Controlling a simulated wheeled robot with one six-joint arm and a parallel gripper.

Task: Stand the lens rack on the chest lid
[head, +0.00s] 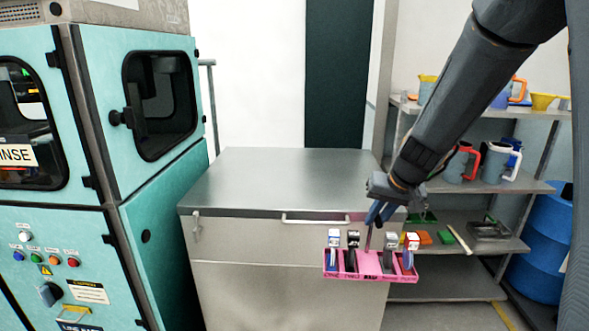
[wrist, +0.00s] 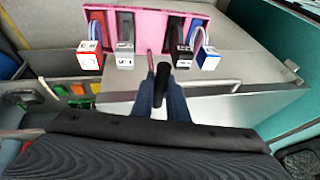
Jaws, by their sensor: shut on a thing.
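The lens rack (head: 367,262) is a pink tray with a thin upright handle and several lens pieces with coloured and white tags standing in it. My gripper (head: 374,214) is shut on the upright handle. The rack hangs about level in front of the chest's front right side, below the lid edge in the head view. In the wrist view, the rack (wrist: 150,30) is beyond my gripper (wrist: 161,85), whose blue fingers close around a dark grip. The chest lid (head: 280,180) is flat bare grey metal and looks closed. My gripper covers its right front corner.
A teal rinse machine (head: 165,215) stands close on the chest's left. Shelves (head: 480,180) with jugs, funnels and small trays stand behind right, beside a blue drum (head: 540,245). The chest front has a bar handle (head: 315,219) and a latch.

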